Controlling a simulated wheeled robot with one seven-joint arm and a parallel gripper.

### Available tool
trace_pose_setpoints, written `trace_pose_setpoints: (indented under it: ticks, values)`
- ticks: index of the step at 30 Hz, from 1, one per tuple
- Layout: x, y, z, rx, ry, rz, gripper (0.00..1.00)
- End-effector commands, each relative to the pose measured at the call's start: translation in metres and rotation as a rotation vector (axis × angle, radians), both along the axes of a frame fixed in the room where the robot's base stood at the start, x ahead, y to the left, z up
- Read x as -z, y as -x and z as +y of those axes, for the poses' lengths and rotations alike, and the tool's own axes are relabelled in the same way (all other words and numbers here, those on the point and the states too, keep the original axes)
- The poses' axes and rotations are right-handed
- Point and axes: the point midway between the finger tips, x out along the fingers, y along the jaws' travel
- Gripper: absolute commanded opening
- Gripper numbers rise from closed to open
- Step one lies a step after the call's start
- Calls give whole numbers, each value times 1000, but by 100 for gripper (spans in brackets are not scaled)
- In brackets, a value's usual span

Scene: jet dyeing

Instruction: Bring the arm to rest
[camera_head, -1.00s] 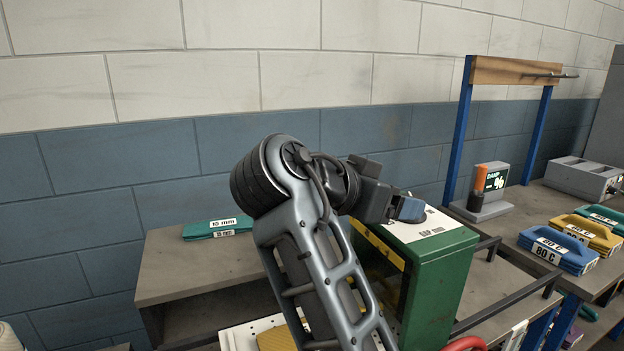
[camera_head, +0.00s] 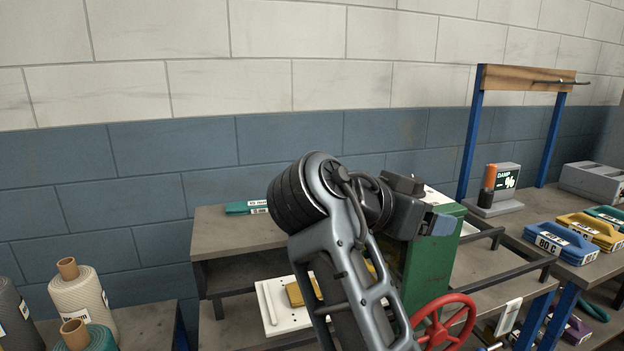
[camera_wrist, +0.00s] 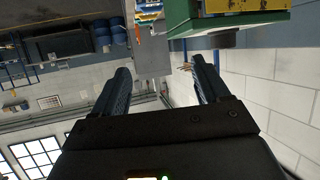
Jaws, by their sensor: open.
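My gripper (camera_head: 440,222) is at the end of my folded arm in the head view, in front of the upper part of a green box-like machine (camera_head: 428,268). In the wrist view my gripper (camera_wrist: 163,80) shows two dark fingers spread apart with nothing between them. A grey block and a green and yellow body appear beyond the fingers there. Whether the gripper touches the green machine cannot be told, as the arm hides part of it.
A red handwheel (camera_head: 443,322) is at the machine's lower right. Yarn cones (camera_head: 80,300) stand at the left. A teal labelled block (camera_head: 245,207) lies on a shelf. Blue and yellow labelled blocks (camera_head: 558,246) and a damp meter (camera_head: 497,190) sit on the right bench.

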Motion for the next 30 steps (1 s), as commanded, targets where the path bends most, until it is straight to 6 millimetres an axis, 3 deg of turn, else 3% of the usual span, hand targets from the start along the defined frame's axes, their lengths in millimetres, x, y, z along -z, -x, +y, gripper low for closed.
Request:
trace_pose_setpoints:
  ticks: [11, 19, 26, 30]
  values:
    - [53, 3, -10, -122, 45, 65, 75]
    - [123, 18, -20, -291, 86, 140, 75]
    - [209, 63, -30, -519, 111, 209, 75]
    - [251, 101, -32, -649, 110, 228, 75]
